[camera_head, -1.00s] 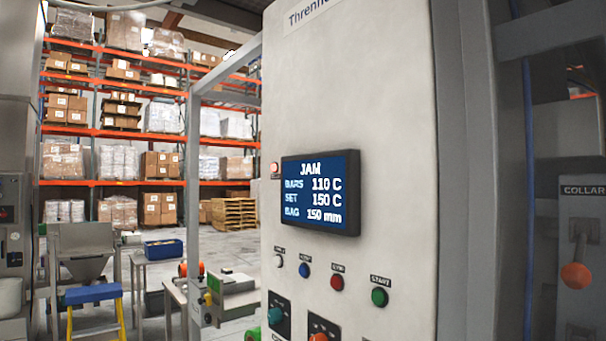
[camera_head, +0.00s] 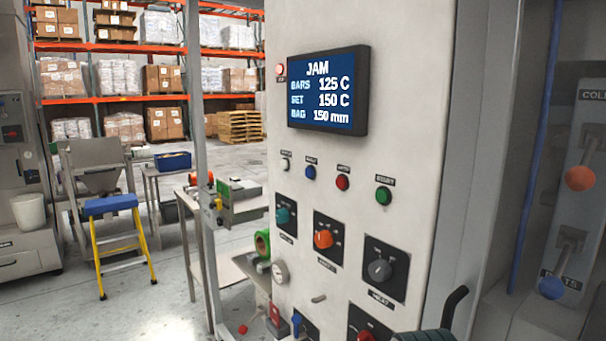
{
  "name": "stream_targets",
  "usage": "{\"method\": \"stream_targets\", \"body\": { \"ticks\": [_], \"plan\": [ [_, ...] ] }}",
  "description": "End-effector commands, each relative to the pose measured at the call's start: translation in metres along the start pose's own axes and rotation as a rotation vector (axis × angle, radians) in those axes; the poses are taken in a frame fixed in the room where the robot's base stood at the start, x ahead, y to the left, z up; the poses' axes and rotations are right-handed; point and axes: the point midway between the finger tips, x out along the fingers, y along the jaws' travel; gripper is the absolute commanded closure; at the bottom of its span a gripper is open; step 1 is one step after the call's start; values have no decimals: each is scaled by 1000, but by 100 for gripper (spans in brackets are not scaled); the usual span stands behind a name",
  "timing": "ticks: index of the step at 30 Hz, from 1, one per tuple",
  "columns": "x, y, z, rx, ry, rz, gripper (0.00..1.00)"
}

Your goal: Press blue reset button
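The blue reset button (camera_head: 310,172) is a small round button on the pale control panel (camera_head: 400,110), below the screen. It sits in a row between a white button (camera_head: 286,164) on its left and a red button (camera_head: 342,182) on its right. A green button (camera_head: 384,196) is at the right end. The screen (camera_head: 328,90) reads JAM, BARS 125 C, SET 150 C, BAG 150 mm. My gripper is not recognisable in this view, and nothing covers the blue button.
Below the buttons are teal (camera_head: 285,215), orange (camera_head: 323,239) and grey (camera_head: 380,270) knobs. A black handle (camera_head: 455,300) sticks up at the bottom right. A blue-topped yellow step stool (camera_head: 110,206) stands on the left floor. Levers with orange (camera_head: 580,178) and blue balls are at right.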

Motion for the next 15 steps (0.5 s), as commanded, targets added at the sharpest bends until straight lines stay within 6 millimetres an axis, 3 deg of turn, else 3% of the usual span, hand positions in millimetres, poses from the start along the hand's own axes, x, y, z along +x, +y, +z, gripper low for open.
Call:
{"method": "stream_targets", "body": {
  "ticks": [1,6,9,15],
  "plan": [
    [0,0,0,0,0,0,31],
    [0,0,0,0,0,0,78],
    [0,0,0,0,0,0,100],
    [0,0,0,0,0,0,100]
  ]
}}
